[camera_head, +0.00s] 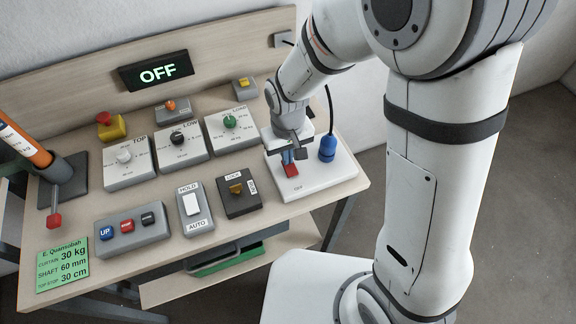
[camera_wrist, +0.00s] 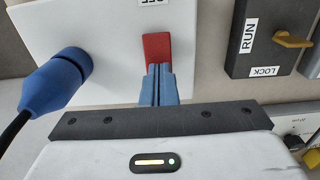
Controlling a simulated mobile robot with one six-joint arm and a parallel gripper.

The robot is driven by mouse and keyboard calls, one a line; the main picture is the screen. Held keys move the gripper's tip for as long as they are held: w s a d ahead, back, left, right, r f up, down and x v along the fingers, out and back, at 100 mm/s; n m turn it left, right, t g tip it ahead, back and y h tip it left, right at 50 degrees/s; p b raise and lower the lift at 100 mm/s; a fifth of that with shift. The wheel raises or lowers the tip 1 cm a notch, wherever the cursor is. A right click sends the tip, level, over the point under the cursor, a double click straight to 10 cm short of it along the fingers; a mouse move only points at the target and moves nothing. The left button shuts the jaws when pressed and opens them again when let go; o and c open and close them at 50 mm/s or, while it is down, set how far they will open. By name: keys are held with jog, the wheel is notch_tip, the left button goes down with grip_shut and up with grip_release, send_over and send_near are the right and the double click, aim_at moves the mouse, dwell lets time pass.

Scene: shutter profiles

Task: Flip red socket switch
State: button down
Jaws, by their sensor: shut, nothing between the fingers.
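The red socket switch (camera_head: 292,170) is set in a white socket board (camera_head: 335,172) at the right end of the bench. It also shows in the wrist view as a red rocker (camera_wrist: 157,47) near the top middle. My gripper (camera_head: 288,157) is over the board, with its blue fingers (camera_wrist: 158,72) shut and empty. The fingertips are at the lower edge of the red switch in the wrist view; I cannot tell whether they touch it. A label above the switch is cut off at the frame's top edge. The display (camera_head: 156,72) reads OFF.
A blue plug (camera_head: 327,147) with a black cable stands on the same board, right of the switch. A dark key-switch box (camera_head: 240,193) marked LOCK stands to its left. Dial boxes (camera_head: 231,128) and a HOLD/AUTO switch (camera_head: 192,206) fill the bench further left.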

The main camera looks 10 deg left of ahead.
jog(key=shift+f, duration=0.2)
jog(key=shift+r+p, duration=2.4)
jog(key=shift+r, duration=1.2)
